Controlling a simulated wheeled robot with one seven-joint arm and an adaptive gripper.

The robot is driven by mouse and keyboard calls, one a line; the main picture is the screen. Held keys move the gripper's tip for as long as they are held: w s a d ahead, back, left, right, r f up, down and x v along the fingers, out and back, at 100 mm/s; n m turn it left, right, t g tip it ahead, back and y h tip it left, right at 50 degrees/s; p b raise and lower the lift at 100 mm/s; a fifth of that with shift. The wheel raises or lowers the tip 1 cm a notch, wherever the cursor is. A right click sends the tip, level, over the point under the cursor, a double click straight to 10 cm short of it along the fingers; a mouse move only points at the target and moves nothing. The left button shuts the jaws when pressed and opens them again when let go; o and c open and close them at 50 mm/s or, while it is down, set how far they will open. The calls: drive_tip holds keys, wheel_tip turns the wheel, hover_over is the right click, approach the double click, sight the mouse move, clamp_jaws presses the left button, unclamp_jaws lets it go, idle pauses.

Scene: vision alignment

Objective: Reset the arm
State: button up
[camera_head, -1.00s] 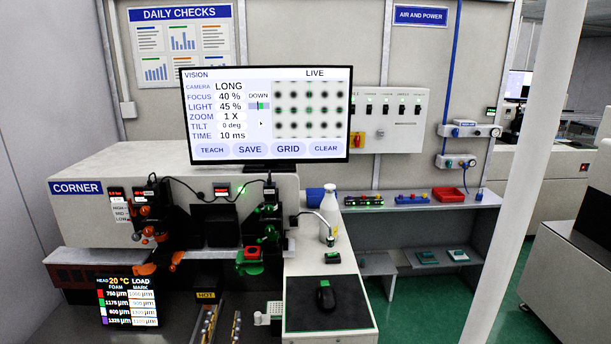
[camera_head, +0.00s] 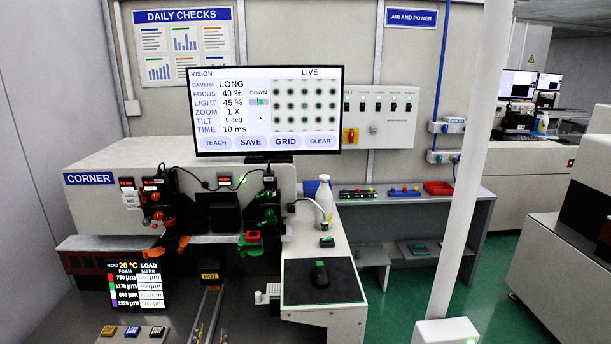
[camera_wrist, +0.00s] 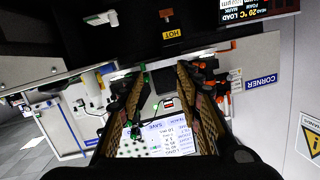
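My gripper (camera_wrist: 163,72) shows in the wrist view as two long fingers with brown patterned inner faces. The fingers stand apart with a clear gap, and nothing is between them. The wrist view is upside down, with the monitor (camera_wrist: 155,144) behind and below the fingers and the CORNER machine (camera_wrist: 262,112) to their right. In the head view I cannot make out my arm or gripper for certain. The monitor there (camera_head: 266,110) reads VISION and LIVE with a dot grid, above the white CORNER machine (camera_head: 100,200).
A bench with a black mat (camera_head: 300,284), mouse (camera_head: 320,275) and white bottle (camera_head: 324,196) stands right of the machine. A HOT label (camera_head: 210,276) sits over slim bars. A white post (camera_head: 468,160) rises at right. Green floor (camera_head: 395,300) lies between bench and post.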

drive_tip(key=s+a+f+n+g+y, duration=0.35)
drive_tip(key=s+f+g, duration=0.25)
drive_tip(key=s+f, duration=0.2)
drive_tip(key=s+d+r+n+g+h, duration=0.1)
drive_tip(key=s+d+g, duration=0.4)
drive_tip(key=s, duration=0.2)
drive_tip(key=s+d+r+m+h, duration=0.1)
drive_tip(key=s+d+r, duration=0.2)
drive_tip(key=d, duration=1)
drive_tip(key=s+d+r+m+h, duration=0.2)
drive_tip(key=s+d+r, duration=0.2)
drive_tip(key=d+r, duration=0.5)
drive_tip(key=s+d+r+m+t+h, duration=0.1)
drive_tip(key=s+d+r, duration=0.3)
drive_tip(key=d, duration=1.5)
wheel_tip(320, 180, up, 3)
drive_tip(key=shift+d+f+h, duration=0.1)
drive_tip(key=shift+d+h, duration=0.05)
drive_tip(key=shift+h, duration=0.6)
